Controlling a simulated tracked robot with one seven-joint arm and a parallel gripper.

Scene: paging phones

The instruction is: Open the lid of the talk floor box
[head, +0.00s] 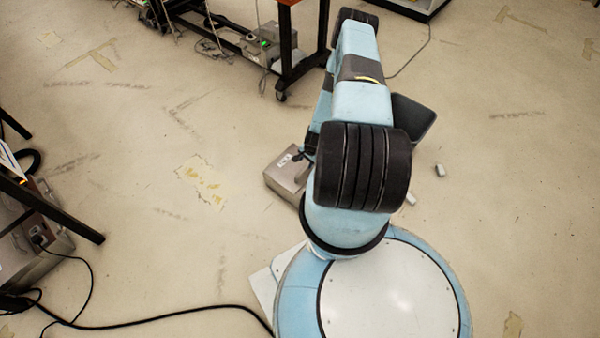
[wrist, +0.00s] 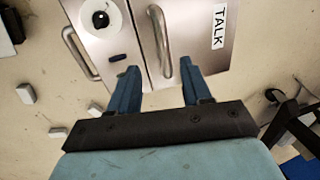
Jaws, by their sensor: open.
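The talk floor box (head: 287,180) is a metal box on the floor, partly hidden behind my arm in the head view. In the wrist view, its brushed-metal panel with a TALK label (wrist: 219,25) fills the upper right. A bar handle (wrist: 160,42) stands on this panel beside a seam. Left of the seam is a panel with a white round plate and black knob (wrist: 100,18) and a second handle (wrist: 80,52). My gripper (wrist: 157,72) is open, its two blue fingers either side of the first handle's lower end. Whether they touch it I cannot tell.
Small pale blocks (head: 440,170) lie on the floor right of my arm; several show in the wrist view (wrist: 25,92). A black cable (head: 160,322) runs across the floor at lower left. A wheeled table (head: 287,50) stands at the back. Floor left of the box is mostly clear.

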